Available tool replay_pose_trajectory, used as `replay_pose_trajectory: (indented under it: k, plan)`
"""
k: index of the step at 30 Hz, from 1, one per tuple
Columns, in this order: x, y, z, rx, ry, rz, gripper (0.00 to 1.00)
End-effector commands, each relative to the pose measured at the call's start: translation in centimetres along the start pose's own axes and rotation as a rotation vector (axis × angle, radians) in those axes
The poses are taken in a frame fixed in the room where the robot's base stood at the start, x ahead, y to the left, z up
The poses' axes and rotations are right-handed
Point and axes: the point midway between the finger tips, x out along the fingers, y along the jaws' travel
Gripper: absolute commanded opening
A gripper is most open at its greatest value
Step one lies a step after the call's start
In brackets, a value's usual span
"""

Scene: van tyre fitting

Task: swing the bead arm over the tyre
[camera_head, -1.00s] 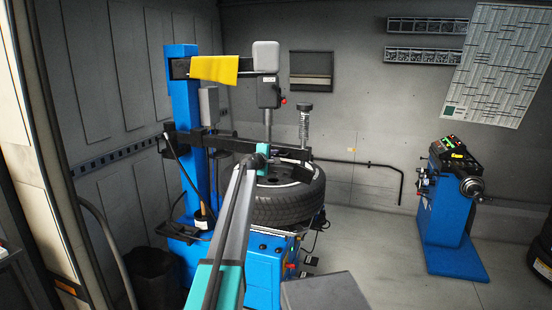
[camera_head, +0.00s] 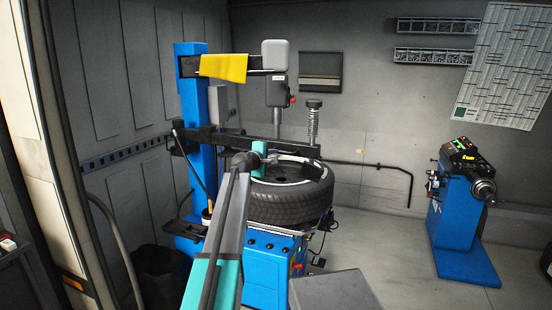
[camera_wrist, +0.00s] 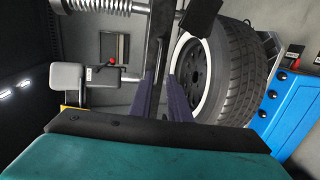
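The bead arm (camera_head: 228,140) is a black horizontal bar on the blue column of the tyre changer. Its outer end carries an upright spring-wound post (camera_head: 314,125) above the tyre's far side. The tyre (camera_head: 290,205) lies flat on the changer; it also shows in the wrist view (camera_wrist: 238,75). My gripper is at the bar, mostly hidden behind its teal wrist in the head view. In the wrist view its dark fingers (camera_wrist: 165,90) stand apart, with the black bar running in line between them. I cannot tell whether they touch it.
A blue balancer (camera_head: 462,220) stands at the right. Floor between the machines is clear.

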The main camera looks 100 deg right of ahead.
Motion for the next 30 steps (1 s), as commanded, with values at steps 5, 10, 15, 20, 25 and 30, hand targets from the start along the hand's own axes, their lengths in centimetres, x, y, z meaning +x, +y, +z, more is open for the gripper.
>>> replay_pose_trajectory:
  k: [5, 10, 15, 20, 25, 30]
  plan:
    - [-0.8, -0.1, 0.1, 0.000, -0.001, -0.001, 0.16]
    - [-0.9, -0.1, 0.1, 0.000, -0.002, -0.001, 0.16]
    - [-0.9, 0.0, 0.1, 0.000, -0.002, -0.001, 0.13]
    - [-1.1, -0.7, -0.5, 0.002, 0.004, -0.009, 0.00]
    - [-2.2, -3.8, -4.0, 0.014, 0.037, -0.047, 0.00]
    - [-5.0, -9.9, -10.4, 0.035, 0.096, -0.126, 0.00]
